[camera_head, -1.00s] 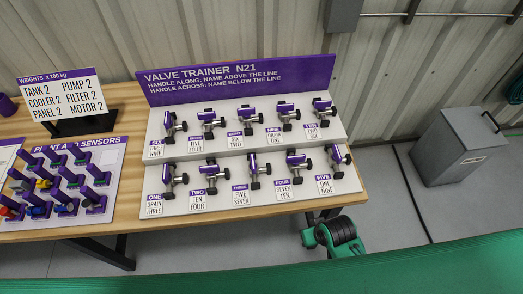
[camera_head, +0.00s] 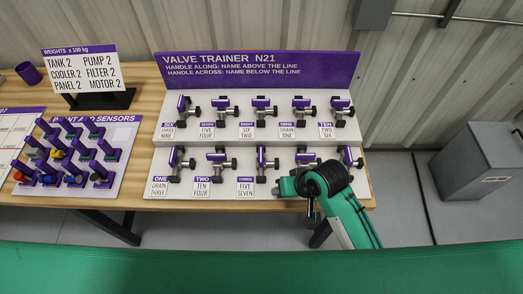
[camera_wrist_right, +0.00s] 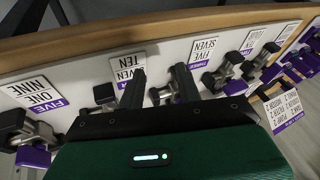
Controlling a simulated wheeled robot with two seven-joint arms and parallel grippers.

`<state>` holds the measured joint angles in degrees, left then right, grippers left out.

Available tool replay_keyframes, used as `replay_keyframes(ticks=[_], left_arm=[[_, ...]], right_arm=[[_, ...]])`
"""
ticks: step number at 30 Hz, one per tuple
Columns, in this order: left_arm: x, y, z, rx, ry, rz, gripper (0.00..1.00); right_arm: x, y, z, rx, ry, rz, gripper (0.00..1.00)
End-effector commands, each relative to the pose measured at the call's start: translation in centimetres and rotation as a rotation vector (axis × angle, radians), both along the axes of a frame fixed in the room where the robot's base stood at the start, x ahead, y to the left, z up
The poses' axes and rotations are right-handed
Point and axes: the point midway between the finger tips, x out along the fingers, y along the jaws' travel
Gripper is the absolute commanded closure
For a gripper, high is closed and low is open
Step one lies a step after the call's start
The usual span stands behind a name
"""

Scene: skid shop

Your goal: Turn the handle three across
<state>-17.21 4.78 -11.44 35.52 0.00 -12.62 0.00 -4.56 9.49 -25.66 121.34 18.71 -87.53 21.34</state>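Valve three (camera_head: 262,160) stands third in the lower row of the valve board, with its purple handle pointing to the back and its label (camera_head: 245,187) reading FIVE over SEVEN. In the right wrist view, valve three (camera_wrist_right: 162,92) shows between the fingers of my right gripper (camera_wrist_right: 160,88), partly hidden by the hand. The fingers are apart with nothing clearly held; whether they touch the handle cannot be told. In the head view the green hand (camera_head: 288,187) is just right of valve three, covering the label of valve four. My left gripper is out of view.
Valve two (camera_head: 217,160) stands to the left and valve four (camera_head: 305,156) to the right, close by. Another valve row is behind, below a purple sign (camera_head: 255,68). A sensor board (camera_head: 112,135) is at left. A grey bin (camera_head: 470,165) stands right.

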Motion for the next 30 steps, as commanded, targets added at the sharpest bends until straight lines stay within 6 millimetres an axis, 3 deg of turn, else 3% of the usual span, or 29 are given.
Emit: replay_keyframes(ticks=[6, 15, 22, 30], left_arm=[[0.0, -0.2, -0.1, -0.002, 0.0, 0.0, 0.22], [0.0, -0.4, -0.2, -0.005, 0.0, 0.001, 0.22], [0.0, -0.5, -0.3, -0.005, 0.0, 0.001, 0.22], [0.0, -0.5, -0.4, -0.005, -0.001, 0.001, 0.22]], right_arm=[[3.1, 5.3, 3.7, 0.057, 0.047, 0.059, 0.65], [5.4, 9.5, 7.6, 0.018, 0.148, 0.101, 0.65], [7.1, 10.2, 10.2, -0.088, 0.22, 0.073, 0.65], [9.7, 8.7, 13.1, -0.256, 0.284, -0.046, 0.65]])
